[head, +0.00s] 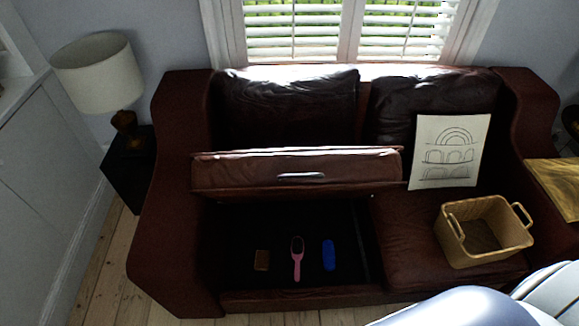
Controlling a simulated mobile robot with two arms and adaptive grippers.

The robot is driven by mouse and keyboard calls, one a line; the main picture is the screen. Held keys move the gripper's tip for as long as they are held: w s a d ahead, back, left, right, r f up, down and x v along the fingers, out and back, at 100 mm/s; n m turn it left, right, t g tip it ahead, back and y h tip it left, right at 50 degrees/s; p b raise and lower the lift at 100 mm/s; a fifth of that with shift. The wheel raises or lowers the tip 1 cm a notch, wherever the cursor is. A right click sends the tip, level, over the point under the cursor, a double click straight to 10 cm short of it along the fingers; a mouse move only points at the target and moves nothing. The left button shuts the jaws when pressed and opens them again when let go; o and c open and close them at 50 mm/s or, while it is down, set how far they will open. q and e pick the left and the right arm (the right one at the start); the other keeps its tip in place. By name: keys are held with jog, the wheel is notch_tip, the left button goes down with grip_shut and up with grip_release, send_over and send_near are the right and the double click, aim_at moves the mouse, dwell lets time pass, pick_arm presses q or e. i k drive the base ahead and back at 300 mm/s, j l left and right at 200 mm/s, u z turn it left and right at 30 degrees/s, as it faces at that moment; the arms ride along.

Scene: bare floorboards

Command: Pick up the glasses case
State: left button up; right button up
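A blue, rounded, elongated object (328,255), which looks like the glasses case, lies in the dark open storage compartment (345,215) under the left seat of the sofa. It lies to the right of a pink hairbrush (297,258). A small brown object (262,260), perhaps a wallet, lies to the left of the hairbrush. Neither of my grippers shows in the head view. A pale part of my own body fills the lower right corner.
The brown leather sofa (170,200) has its left seat lid (240,175) raised behind the compartment. A tan basket (485,250) and a drawing (450,150) are on the right seat. A lamp (98,72) stands at the left.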

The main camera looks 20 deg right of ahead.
aim_at(328, 246)
jog(key=z, duration=0.65)
